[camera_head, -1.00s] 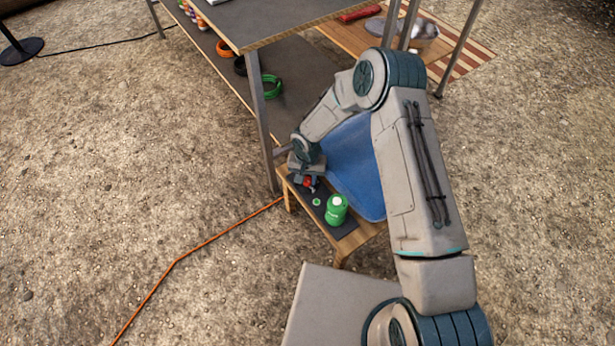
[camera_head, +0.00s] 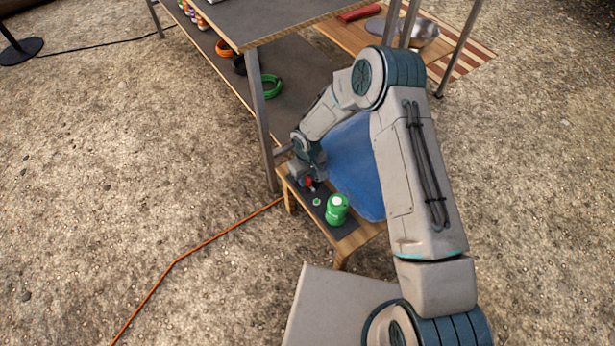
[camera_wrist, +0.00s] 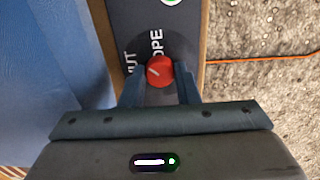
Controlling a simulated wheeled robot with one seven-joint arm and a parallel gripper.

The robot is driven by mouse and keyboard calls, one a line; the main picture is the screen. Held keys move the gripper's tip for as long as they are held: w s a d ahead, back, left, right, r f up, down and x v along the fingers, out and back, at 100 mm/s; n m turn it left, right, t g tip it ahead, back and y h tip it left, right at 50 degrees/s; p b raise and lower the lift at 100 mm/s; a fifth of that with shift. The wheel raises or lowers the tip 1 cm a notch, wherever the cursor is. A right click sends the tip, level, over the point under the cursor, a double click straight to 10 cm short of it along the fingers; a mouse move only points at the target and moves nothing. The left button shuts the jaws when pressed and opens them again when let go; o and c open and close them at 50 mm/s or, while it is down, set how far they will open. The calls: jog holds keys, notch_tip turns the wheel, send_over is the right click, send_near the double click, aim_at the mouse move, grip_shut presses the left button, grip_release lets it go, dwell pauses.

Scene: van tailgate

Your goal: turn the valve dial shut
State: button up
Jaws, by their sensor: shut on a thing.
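The red valve dial (camera_wrist: 160,69) sits on a dark panel (camera_wrist: 140,18) in the wrist view, with a pale pointer mark on its face. White lettering beside it reads partly "UT" and "OPE"; the rest is hidden or cut off. My gripper (camera_wrist: 159,80) is shut on the dial, one finger on each side. In the head view the dial (camera_head: 309,181) is a small red spot below my gripper at the bench's left end. The pointer is too small to read there.
A green canister (camera_head: 337,209) and a small green piece (camera_head: 317,202) stand on the bench close to the dial. A blue sheet (camera_head: 355,165) lies beside my arm. A table leg (camera_head: 263,130) rises just left of my wrist. An orange cable (camera_head: 220,236) crosses the ground.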

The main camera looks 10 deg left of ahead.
aim_at(307, 179)
jog(key=n, duration=0.4)
jog(key=shift+n, duration=2.3)
jog(key=o, duration=1)
jog(key=shift+c, duration=0.2)
notch_tip(307, 179, up, 14)
jog(key=p, duration=0.4)
